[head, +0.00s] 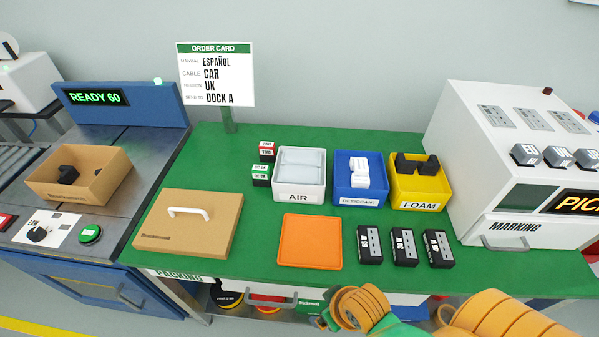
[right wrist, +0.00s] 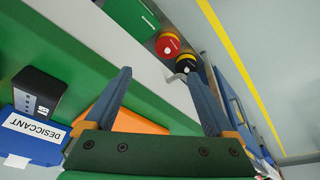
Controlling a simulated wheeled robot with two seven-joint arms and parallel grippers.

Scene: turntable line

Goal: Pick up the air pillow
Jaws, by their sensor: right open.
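Clear, pale air pillows (head: 301,158) lie in the white bin labelled AIR (head: 299,195) on the green table. My right gripper (right wrist: 158,74) shows in the right wrist view with its two blue fingers wide apart and nothing between them. In that view it is near the table's front edge, with the orange mat (right wrist: 140,122) partly behind its fingers. The air pillows do not show in the right wrist view. The right gripper's fingers are not visible in the head view. My left gripper is in neither view.
A blue desiccant bin (head: 361,200) and a yellow foam bin (head: 414,205) stand right of the AIR bin. Several black boxes (head: 404,247) stand in front. The white marking machine (head: 470,130) stands right.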

